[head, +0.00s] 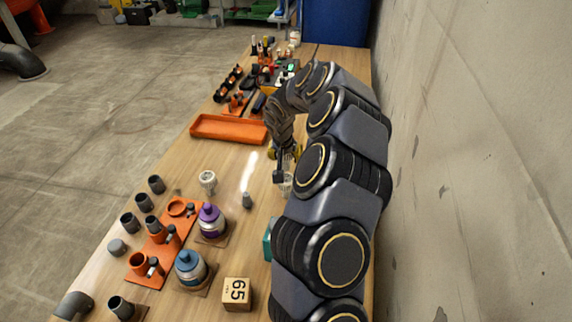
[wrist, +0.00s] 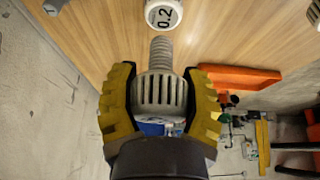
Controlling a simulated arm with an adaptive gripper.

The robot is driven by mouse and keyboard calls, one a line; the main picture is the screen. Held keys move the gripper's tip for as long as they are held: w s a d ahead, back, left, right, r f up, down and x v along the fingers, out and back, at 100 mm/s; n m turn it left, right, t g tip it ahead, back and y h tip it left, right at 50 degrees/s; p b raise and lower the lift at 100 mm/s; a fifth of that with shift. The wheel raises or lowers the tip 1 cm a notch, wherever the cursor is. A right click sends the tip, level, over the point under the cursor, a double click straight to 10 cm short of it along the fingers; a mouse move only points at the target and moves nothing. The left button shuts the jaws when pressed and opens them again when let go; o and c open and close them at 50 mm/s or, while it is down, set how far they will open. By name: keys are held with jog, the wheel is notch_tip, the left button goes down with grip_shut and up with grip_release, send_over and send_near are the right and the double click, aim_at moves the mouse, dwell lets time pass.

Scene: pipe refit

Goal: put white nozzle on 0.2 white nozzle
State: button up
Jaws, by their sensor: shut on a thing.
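My gripper (wrist: 160,105) is shut on a white nozzle (wrist: 157,90) with a slotted collar; its grey threaded stem (wrist: 161,50) points away from the fingers. The 0.2 white nozzle (wrist: 163,14) shows its round numbered top just beyond the stem tip, cut by the upper edge of the wrist view; a gap shows between them. In the head view my gripper (head: 285,155) is over the table beside the orange tray, partly hidden by my arm. A white part (head: 286,183) shows just below it; I cannot tell which nozzle it is.
Another white nozzle (head: 208,181) and a small grey part (head: 247,200) stand to the left. An orange tray (head: 229,130) lies beyond. Purple (head: 211,222) and blue (head: 190,268) bottles and a 65 block (head: 237,293) stand nearer. The wall (head: 470,150) is close on the right.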

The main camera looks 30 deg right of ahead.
aim_at(286, 166)
jog(key=shift+w+d+f, duration=0.15)
jog(key=shift+w+f, duration=0.1)
jog(key=shift+f, duration=1.7)
jog(key=shift+f, duration=0.1)
jog(key=o, duration=1.1)
